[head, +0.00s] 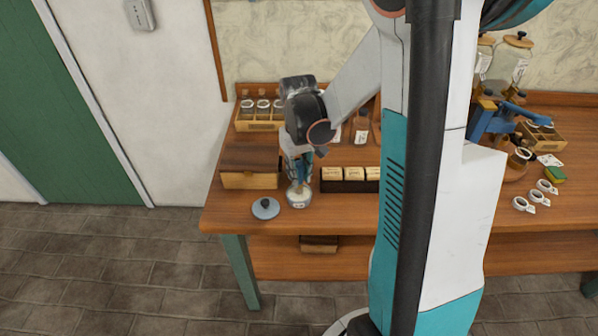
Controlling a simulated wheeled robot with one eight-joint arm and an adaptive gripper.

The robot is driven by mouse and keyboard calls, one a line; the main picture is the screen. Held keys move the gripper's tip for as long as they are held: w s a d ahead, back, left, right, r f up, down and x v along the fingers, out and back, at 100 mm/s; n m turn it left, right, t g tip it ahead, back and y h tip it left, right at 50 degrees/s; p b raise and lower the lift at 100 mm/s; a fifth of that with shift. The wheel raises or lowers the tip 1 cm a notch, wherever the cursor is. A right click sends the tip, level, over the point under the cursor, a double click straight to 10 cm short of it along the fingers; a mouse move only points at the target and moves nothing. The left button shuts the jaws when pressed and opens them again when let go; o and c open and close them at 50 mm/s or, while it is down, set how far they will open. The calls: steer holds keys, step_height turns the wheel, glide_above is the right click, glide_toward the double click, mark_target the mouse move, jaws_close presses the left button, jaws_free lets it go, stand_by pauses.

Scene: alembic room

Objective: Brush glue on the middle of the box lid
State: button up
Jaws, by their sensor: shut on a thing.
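A wooden box stands at the left front of the bench, with its dark brown lid (250,158) closed on the paler body (250,180). A small glass jar of pale glue (299,198) stands open to the right of the box, near the front edge. My gripper (300,175) points down just above this jar. It is shut on a thin upright thing, seemingly the brush, whose lower end is at the jar's mouth. Most of the brush is hidden by the gripper, and I cannot tell whether its tip touches the glue. The box lid's top looks bare.
A round blue-grey jar lid with a knob (265,209) lies left of the jar. A dark tray with pale blocks (348,180) is to the right. A rack of small jars (262,112) and a brown bottle (361,127) stand behind. My arm hides the bench's middle.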

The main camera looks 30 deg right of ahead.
mark_target(299, 163)
steer(key=shift+f+b, duration=0.5)
steer(key=shift+f, duration=0.05)
stand_by(1.7)
steer(key=shift+r+p, duration=2.5)
steer(key=shift+r, duration=1.05)
